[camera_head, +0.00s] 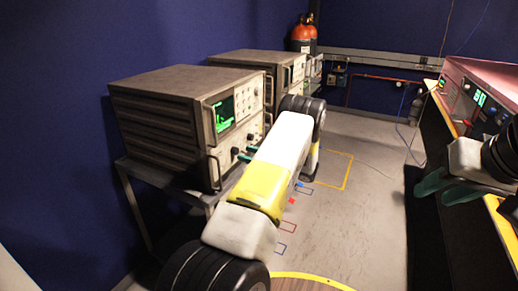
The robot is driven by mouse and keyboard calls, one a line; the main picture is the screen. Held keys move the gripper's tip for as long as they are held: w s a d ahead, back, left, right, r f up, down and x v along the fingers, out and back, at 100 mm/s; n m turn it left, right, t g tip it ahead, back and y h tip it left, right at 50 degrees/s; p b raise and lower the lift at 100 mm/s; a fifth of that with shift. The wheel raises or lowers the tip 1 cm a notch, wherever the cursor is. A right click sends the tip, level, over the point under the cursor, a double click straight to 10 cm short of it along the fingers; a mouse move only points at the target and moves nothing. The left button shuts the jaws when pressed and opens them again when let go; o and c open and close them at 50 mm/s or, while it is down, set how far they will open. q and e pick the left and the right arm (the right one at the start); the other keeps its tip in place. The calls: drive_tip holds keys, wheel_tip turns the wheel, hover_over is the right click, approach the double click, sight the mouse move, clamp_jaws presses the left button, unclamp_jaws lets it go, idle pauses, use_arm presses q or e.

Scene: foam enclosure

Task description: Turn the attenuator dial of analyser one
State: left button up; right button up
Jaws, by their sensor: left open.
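Two grey analysers stand on the left. The nearer analyser (160,125) has a lit green screen (224,113), with buttons and knobs on its front panel. The farther analyser (240,60) is behind it. I cannot read which one is analyser one, nor pick out the attenuator dial. My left gripper (242,155) has teal fingers at the lower front panel of the nearer analyser, by its knobs. It is open; my own arm hides its body, and contact with a knob is unclear. My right gripper (446,188) is at the right, away from the analysers, with its teal fingers apart and empty.
A stand (133,178) carries the nearer analyser. A pink-topped instrument (482,84) with a green display is on the right-hand bench. The floor (365,175) between has taped outlines and is mostly clear.

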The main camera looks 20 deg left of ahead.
sight(237, 151)
use_arm(q)
drive_tip(key=shift+w+a, duration=0.15)
drive_tip(key=shift+a, duration=1.55)
drive_tip(key=shift+c, duration=0.2)
clamp_jaws()
drive_tip(key=m, duration=0.3)
drive_tip(key=shift+m, duration=2.5)
